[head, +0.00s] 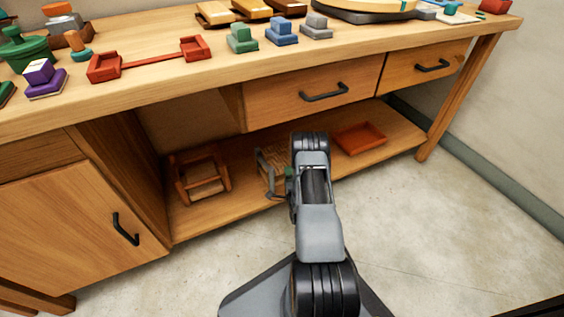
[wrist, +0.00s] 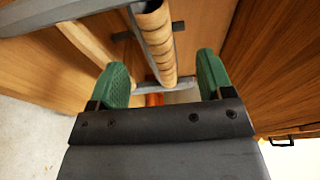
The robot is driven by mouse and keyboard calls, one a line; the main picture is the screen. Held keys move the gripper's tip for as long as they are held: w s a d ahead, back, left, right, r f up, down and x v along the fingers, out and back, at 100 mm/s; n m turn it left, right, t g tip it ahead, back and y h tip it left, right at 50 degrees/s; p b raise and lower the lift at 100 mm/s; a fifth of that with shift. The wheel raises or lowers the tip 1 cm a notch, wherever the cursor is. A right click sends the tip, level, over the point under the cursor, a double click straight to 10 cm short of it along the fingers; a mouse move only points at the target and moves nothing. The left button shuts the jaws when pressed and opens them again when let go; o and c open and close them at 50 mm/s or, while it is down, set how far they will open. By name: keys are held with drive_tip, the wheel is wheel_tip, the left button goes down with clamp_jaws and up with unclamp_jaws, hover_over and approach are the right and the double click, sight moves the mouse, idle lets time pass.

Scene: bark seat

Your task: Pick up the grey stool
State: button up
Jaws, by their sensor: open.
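The grey stool (head: 266,172) is on the low shelf under the workbench, with grey rails and a tan woven seat. My arm hides part of it in the head view. In the wrist view, a bark-wrapped edge of the stool (wrist: 155,45) runs between the two green fingers of my gripper (wrist: 162,75), with a gap on each side. A grey rail crosses beyond it. My gripper is open. In the head view only a bit of green of my gripper (head: 288,174) shows beside the stool.
A red-brown stool-like frame (head: 200,176) stands left on the low shelf (head: 225,212). An orange-red tray (head: 360,138) lies to the right. Drawers (head: 310,92) and the bench top (head: 150,88) are above. A cabinet (head: 75,215) closes the left. The floor in front is clear.

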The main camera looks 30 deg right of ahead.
sight(282, 164)
drive_tip(key=b+x, duration=0.2)
drive_tip(key=x, duration=0.3)
drive_tip(key=shift+s+d+f+b, duration=0.1)
drive_tip(key=shift+d+b, duration=0.1)
drive_tip(key=shift+b, duration=0.15)
drive_tip(key=shift+w+d, duration=0.15)
drive_tip(key=shift+w, duration=0.2)
drive_tip(key=shift+c, duration=0.2)
drive_tip(key=shift+r, duration=0.2)
drive_tip(key=c, duration=1.2)
